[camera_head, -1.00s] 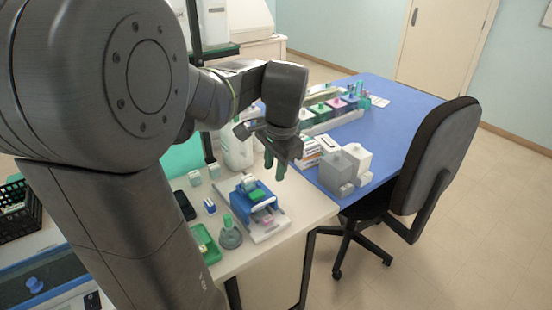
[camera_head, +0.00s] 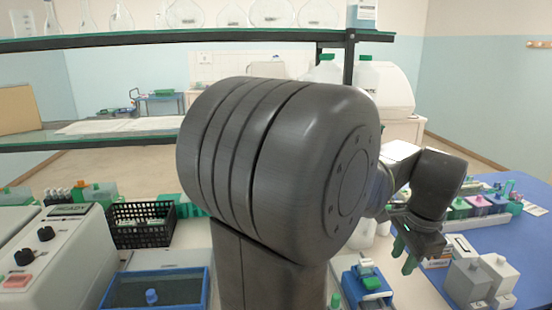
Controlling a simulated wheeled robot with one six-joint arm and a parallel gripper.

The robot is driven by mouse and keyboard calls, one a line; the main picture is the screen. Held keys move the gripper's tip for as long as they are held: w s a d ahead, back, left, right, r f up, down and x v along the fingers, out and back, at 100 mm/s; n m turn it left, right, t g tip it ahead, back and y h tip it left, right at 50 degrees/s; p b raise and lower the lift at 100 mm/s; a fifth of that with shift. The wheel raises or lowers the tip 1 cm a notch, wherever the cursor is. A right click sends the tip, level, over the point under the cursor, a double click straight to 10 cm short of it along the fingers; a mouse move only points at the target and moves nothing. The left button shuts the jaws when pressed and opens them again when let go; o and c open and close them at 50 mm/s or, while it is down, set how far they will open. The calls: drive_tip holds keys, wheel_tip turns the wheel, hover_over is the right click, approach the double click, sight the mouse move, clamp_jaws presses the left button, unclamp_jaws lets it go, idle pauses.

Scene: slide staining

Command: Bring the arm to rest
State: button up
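My arm fills the middle of the view, its large dark joint in front of the bench. My gripper (camera_head: 404,256) hangs at the right end of the arm, pointing down.
A shelf (camera_head: 150,40) with glassware runs across the top. A black basket (camera_head: 140,235), a blue-rimmed tray (camera_head: 112,292) and a grey instrument (camera_head: 75,262) stand at left. Grey and white containers (camera_head: 468,280) stand on the blue table (camera_head: 535,235) at right.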

sight(384, 295)
drive_tip(key=f, duration=0.4)
drive_tip(key=w+f, duration=0.1)
drive_tip(key=f, duration=0.3)
drive_tip(key=w+f, duration=0.1)
drive_tip(key=f, duration=0.3)
drive_tip(key=shift+w+a+f, duration=0.15)
drive_tip(key=shift+w+f, duration=0.05)
drive_tip(key=shift+w+r, duration=0.1)
drive_tip(key=shift+w, duration=0.2)
